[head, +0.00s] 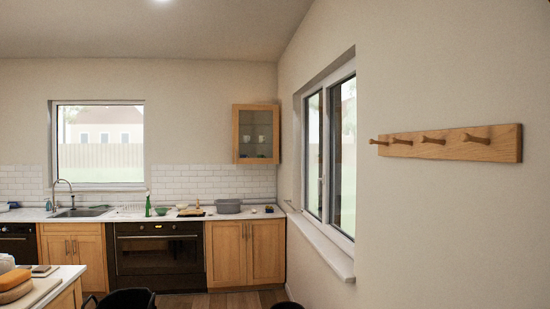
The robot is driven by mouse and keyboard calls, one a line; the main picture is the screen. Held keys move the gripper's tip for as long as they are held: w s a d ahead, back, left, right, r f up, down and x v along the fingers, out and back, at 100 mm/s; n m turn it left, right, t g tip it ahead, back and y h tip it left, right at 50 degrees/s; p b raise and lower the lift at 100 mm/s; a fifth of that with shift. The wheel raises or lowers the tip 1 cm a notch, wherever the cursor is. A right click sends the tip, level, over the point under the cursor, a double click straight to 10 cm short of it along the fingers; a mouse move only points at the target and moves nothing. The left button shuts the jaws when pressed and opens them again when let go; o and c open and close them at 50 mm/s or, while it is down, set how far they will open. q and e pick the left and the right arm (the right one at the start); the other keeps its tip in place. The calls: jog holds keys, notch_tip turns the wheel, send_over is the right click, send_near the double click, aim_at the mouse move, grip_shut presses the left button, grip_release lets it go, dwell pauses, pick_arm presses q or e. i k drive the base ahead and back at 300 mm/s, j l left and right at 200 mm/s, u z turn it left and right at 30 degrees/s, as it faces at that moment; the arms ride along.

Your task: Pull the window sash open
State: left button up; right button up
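A double window with dark-edged panes and a white frame (356,62) is set in the right wall in the head view. Its near sash (343,150) and far sash (314,150) both look shut, seen at a steep angle. A small handle (322,180) shows near the middle post. A second window (100,145) with a white frame is in the back wall above the sink and looks shut. Neither of my grippers is in view.
A wooden peg rail (470,143) juts from the right wall. A sill (330,249) sticks out below the window. A counter with bread (14,285) is at lower left, and dark chairs (124,299) stand at the bottom edge. Back cabinets (245,250) line the far wall.

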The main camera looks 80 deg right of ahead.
aim_at(343, 238)
jog(key=z, duration=3.35)
jog(key=i+j+u, duration=0.3)
jog(key=i, duration=0.3)
jog(key=i+u, duration=0.25)
jog(key=i, duration=2.2)
jog(key=i+j+z, duration=0.25)
jog(key=i, duration=0.3)
jog(key=i+j+z, duration=0.1)
jog(key=i+z, duration=0.2)
jog(key=i, duration=0.25)
jog(key=i+j+z, duration=0.25)
jog(key=i+j, duration=0.15)
jog(key=i, duration=0.1)
